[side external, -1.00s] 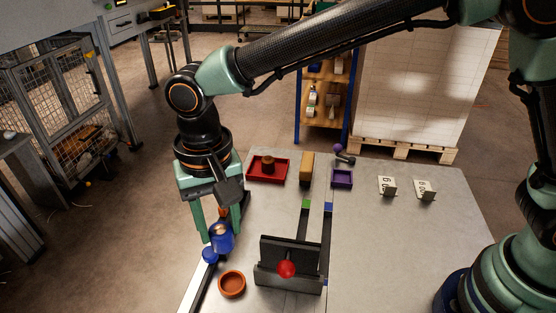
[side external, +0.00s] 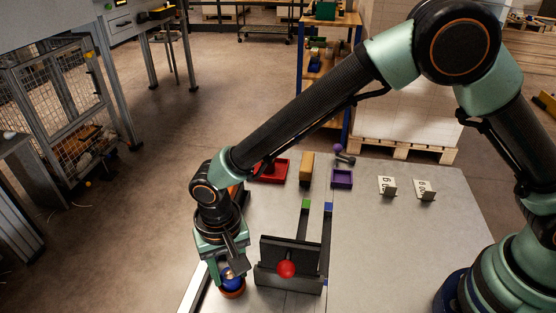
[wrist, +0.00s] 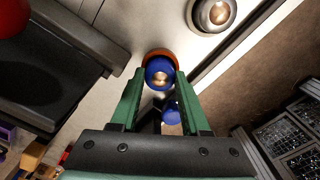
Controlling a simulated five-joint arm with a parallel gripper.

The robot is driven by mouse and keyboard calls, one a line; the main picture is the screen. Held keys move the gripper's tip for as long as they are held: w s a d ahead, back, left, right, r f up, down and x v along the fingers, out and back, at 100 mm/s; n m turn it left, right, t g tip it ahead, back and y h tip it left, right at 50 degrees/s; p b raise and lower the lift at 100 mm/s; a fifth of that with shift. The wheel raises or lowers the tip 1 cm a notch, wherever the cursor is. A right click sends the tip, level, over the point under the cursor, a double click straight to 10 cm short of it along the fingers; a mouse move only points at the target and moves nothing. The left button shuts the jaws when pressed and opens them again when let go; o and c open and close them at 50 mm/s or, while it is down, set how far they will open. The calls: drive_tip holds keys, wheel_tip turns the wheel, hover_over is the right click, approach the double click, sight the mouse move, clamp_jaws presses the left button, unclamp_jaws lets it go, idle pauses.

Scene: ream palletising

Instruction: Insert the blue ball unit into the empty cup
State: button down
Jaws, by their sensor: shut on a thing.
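The blue ball unit (wrist: 158,82), a blue ring around a coppery ball, sits between the fingertips of my gripper (wrist: 161,88). My gripper is shut on it. In the side view the blue ball unit (side external: 232,285) is low at the mouth of the terracotta cup (side external: 233,294), at the near left of the table. In the wrist view the orange rim of the cup (wrist: 160,52) shows around the far side of the unit. Whether the unit is fully seated is hidden by the unit and my fingers.
A black stand with a red ball (side external: 286,269) is close on the right. A red tray (side external: 271,172), a tan block (side external: 307,168) and a purple tray (side external: 342,179) lie farther back. A second blue piece (wrist: 172,113) and a metal dome (wrist: 212,12) show in the wrist view.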

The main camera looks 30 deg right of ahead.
sight(230, 272)
drive_tip(key=shift+c, duration=1.9)
unclamp_jaws()
drive_tip(key=shift+f, duration=0.1)
wheel_tip(230, 272, up, 12)
drive_tip(key=w+d+r+t+y, duration=0.1)
drive_tip(key=d+r, duration=0.4)
drive_tip(key=d, duration=0.3)
drive_tip(key=w+d+r+t, duration=0.15)
drive_tip(key=d+r, duration=0.25)
drive_tip(key=d, duration=0.4)
drive_tip(key=s+d+t, duration=0.1)
drive_tip(key=s+d, duration=0.1)
drive_tip(key=d, duration=0.3)
drive_tip(key=s+d+r+n+t, duration=0.1)
drive_tip(key=s+d, duration=0.1)
drive_tip(key=d, duration=0.4)
drive_tip(key=s+d+n+t+h, duration=0.1)
drive_tip(key=s+d, duration=0.2)
drive_tip(key=d, duration=0.3)
drive_tip(key=shift+r, duration=0.35)
